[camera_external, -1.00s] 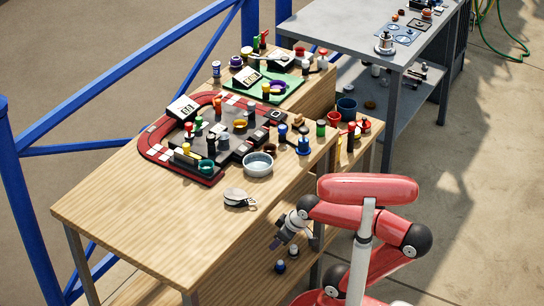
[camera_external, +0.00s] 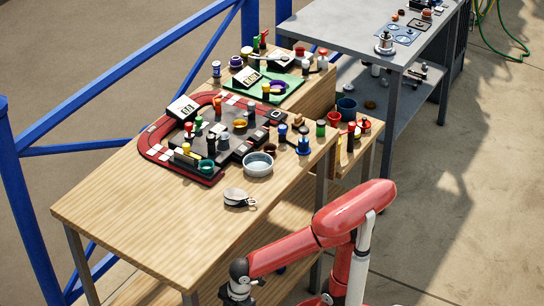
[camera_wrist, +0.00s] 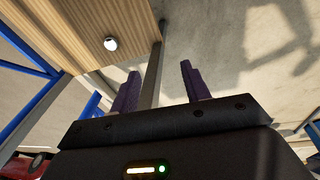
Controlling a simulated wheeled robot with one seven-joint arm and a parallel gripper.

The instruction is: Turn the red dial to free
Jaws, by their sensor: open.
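A dark board with a red border (camera_external: 148,150) lies on the wooden table and carries several coloured knobs and pegs. A small red-topped knob (camera_external: 189,127) stands near its left side. I cannot tell which red piece is the dial, and no "free" marking is readable. My gripper (camera_external: 238,290) is low beside the table's near right edge, apart from the board; its fingers are not clear there. In the wrist view my gripper (camera_wrist: 160,68) shows two purple fingers spread apart with nothing between them.
A white rounded object (camera_external: 236,197) lies on the table nearer my arm and shows in the wrist view (camera_wrist: 110,43). A pale bowl (camera_external: 258,164) stands beside the board. The table's front left (camera_external: 130,215) is clear. Blue rails (camera_external: 130,75) run behind; a grey table (camera_external: 340,25) stands farther back.

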